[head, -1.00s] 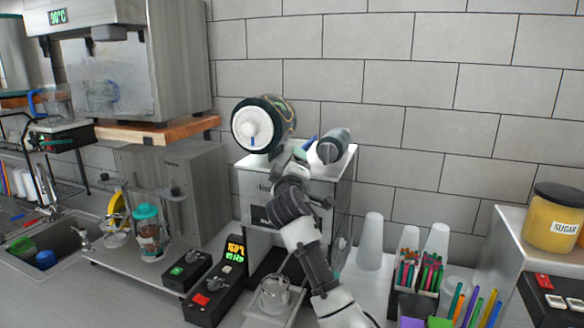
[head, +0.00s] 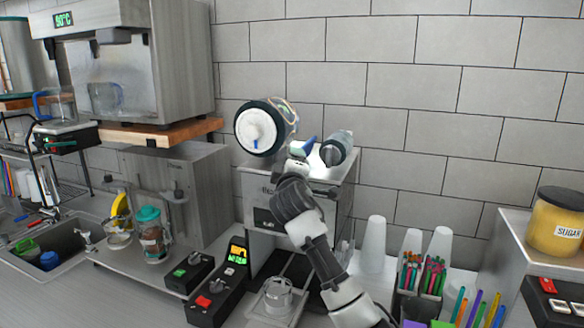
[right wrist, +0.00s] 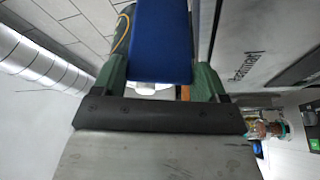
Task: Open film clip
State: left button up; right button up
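The cup sealer (head: 262,186) is a pale box machine against the tiled wall. On its top sit a large dark film roll (head: 257,132) with a white end, and a smaller grey roll (head: 338,148) to the right. The blue film clip (head: 305,144) shows between the two rolls. My right gripper (head: 298,150) is at the clip, above the sealer's top. In the right wrist view the blue clip (right wrist: 160,45) fills the gap between the green fingers; whether they press on it is unclear. My left gripper is not in view.
A metal cup holder (head: 278,294) sits low in front of the sealer. A control box (head: 219,290) stands left of it. White cup stacks (head: 374,245) and a holder of coloured straws (head: 422,277) stand right. A sugar jar (head: 556,222) is at far right.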

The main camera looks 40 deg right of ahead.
jog(key=o, duration=0.5)
jog(key=shift+c, duration=0.2)
jog(key=b+v, duration=0.5)
jog(key=v, duration=0.5)
jog(key=shift+s+a, duration=0.25)
jog(key=shift+a, duration=0.05)
jog(key=shift+f, duration=0.2)
